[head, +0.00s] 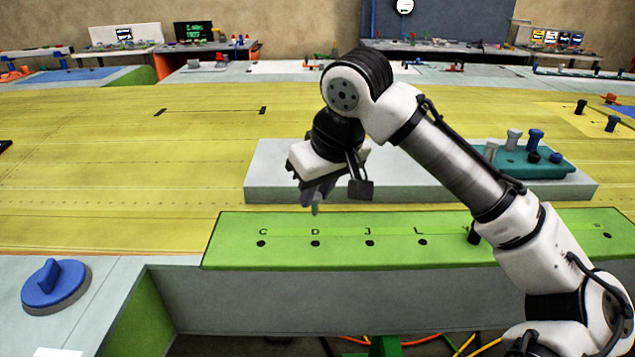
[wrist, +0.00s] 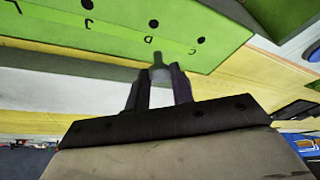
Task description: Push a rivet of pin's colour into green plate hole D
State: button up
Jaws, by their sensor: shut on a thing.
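The green plate (head: 345,254) has a row of dark holes with letters behind them. Hole D (head: 315,243) is open and empty; it also shows in the wrist view (wrist: 153,23). My gripper (head: 316,194) is shut on a grey rivet (head: 316,209), which points down. The rivet is above the plate's back edge, behind hole D in the head view and apart from the plate. The rivet (wrist: 159,70) shows between the fingers in the wrist view. A dark pin (head: 473,235) stands in the plate to the right of L, partly beside my arm.
A teal block (head: 540,170) holding grey and blue rivets stands on a grey slab (head: 270,180) behind the plate. A blue knob (head: 55,284) is at the front left. Two dark pegs stand on the yellow wing skin (head: 120,150) at far right. My arm hides part of the plate's right.

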notch_tip(320, 180, down, 6)
jog(key=b, duration=0.5)
jog(key=shift+f+b, duration=0.2)
jog(key=shift+b, duration=0.2)
jog(key=shift+r, duration=0.1)
jog(key=shift+d+f, duration=0.1)
jog(key=shift+f, duration=0.1)
jog(key=shift+f+b, duration=0.6)
jog(key=shift+f, duration=0.65)
jog(key=o, duration=1)
jog(key=shift+o, duration=0.2)
jog(key=shift+r, duration=0.15)
